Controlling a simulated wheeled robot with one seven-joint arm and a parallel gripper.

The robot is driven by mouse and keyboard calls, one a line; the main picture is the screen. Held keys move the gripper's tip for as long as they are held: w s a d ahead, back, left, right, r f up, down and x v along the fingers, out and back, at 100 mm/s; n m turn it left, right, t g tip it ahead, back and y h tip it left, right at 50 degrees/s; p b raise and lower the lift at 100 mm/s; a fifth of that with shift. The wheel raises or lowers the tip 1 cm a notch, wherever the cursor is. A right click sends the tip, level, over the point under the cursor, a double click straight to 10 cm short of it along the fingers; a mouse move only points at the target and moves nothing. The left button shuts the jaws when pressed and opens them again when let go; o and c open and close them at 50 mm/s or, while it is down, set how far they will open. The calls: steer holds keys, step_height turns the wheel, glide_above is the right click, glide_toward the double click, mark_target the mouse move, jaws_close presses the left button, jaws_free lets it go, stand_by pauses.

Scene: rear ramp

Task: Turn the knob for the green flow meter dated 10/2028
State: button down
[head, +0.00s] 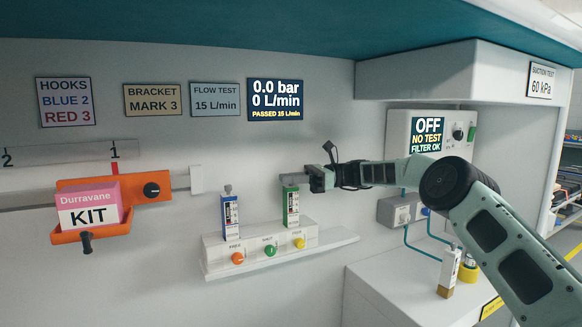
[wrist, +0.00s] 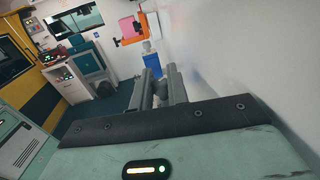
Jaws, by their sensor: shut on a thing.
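The green flow meter (head: 291,205) stands upright at the right on a white stand (head: 215,260) on the wall shelf. Its date is too small to read. My gripper (head: 292,179) comes in from the right at the top of this meter, with its fingers shut around the knob there. The fingers hide most of the knob. In the wrist view my gripper (wrist: 162,80) shows two grey fingers with a small grey knob (wrist: 161,96) between them. The blue flow meter (head: 230,218) stands upright to the left, with its grey knob (head: 228,189) free; it also shows beyond the fingers in the wrist view (wrist: 150,60).
A wall display (head: 275,100) reads 0.0 bar, 0 L/min, PASSED 15 L/min. Orange (head: 237,258), green (head: 270,251) and yellow (head: 299,243) buttons sit on the stand's front. A white flow meter (head: 449,268) stands on the lower counter. An orange holder (head: 150,190) carries a pink kit (head: 90,207).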

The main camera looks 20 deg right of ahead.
steer(key=shift+f, duration=0.1)
stand_by(0.5)
steer(key=c, duration=1.4)
jaws_free()
steer(key=d+p, duration=0.1)
steer(key=d, duration=1.1)
steer(key=shift+w, duration=0.15)
steer(key=shift+o, duration=0.2)
